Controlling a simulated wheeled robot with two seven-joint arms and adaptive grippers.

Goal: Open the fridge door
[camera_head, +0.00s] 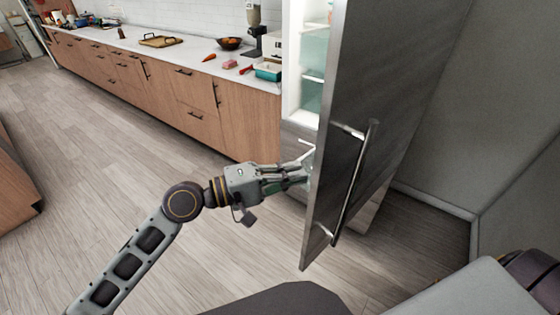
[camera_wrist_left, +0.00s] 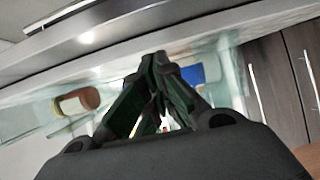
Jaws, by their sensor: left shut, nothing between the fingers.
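The fridge door (camera_head: 375,110) is a dark grey panel standing partly open, with a long metal handle (camera_head: 355,180) on its outer face. The lit fridge interior (camera_head: 312,75) with its shelves shows to the left of the door. My left gripper (camera_head: 305,174) is shut and empty, with its fingertips at the door's free edge, on the inner side. Whether they touch the door cannot be told. In the left wrist view the shut fingers (camera_wrist_left: 160,62) point toward the door's pale inner side, with clear bins around them. My right gripper is not in view.
A long counter (camera_head: 190,55) with wooden cabinets runs along the back to the left of the fridge. It bears a bowl (camera_head: 229,43), a teal container (camera_head: 268,71) and a cutting board (camera_head: 160,41). A grey wall (camera_head: 510,100) stands on the right. The wooden floor (camera_head: 110,150) is clear at left.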

